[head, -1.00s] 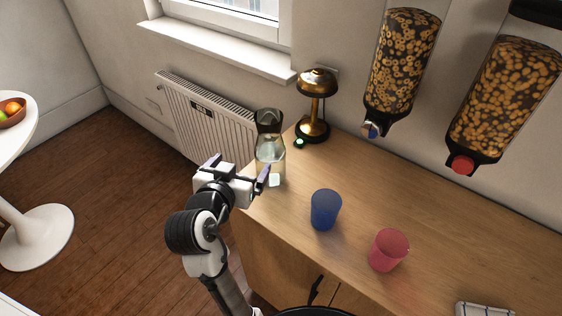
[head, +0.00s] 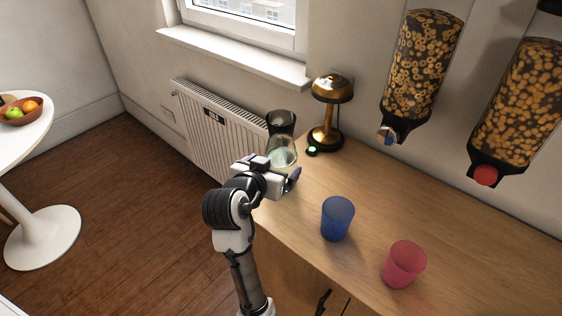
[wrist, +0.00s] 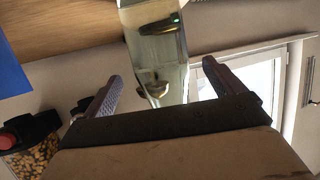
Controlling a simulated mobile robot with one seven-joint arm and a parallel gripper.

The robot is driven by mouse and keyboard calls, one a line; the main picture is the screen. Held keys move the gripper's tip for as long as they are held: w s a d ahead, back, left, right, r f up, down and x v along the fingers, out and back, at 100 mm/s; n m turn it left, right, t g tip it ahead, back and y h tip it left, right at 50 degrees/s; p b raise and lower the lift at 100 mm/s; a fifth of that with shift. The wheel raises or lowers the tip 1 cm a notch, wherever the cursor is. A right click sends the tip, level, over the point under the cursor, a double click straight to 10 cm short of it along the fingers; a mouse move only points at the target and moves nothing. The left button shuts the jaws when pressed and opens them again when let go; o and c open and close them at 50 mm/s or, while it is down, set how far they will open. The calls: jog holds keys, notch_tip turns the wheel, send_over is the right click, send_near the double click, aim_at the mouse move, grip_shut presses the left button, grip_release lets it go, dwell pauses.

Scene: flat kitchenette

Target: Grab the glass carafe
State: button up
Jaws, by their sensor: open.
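The glass carafe (head: 282,150) stands near the counter's left end, clear glass with a dark top. My gripper (head: 275,168) is open in front of it and hides its lower part in the head view. In the wrist view the carafe (wrist: 158,50) shows beyond and between the two spread fingers of my gripper (wrist: 163,85), with a gap on either side. I cannot tell how deep it sits between them, and no grip on it shows.
A brass lamp (head: 328,110) stands close behind the carafe on the right. A blue cup (head: 337,219) and a pink cup (head: 404,264) stand on the wooden counter (head: 455,245) to the right. Cereal dispensers (head: 421,70) hang on the wall. A radiator (head: 225,125) is at left.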

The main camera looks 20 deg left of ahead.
jog(key=shift+p+x, duration=1)
jog(key=shift+x, duration=1.95)
jog(key=c, duration=1.6)
jog(key=shift+r, duration=0.15)
jog(key=shift+c, duration=0.5)
jog(key=shift+r, duration=0.2)
notch_tip(320, 180, up, 19)
jog(key=b, duration=0.1)
jog(key=shift+b, duration=0.3)
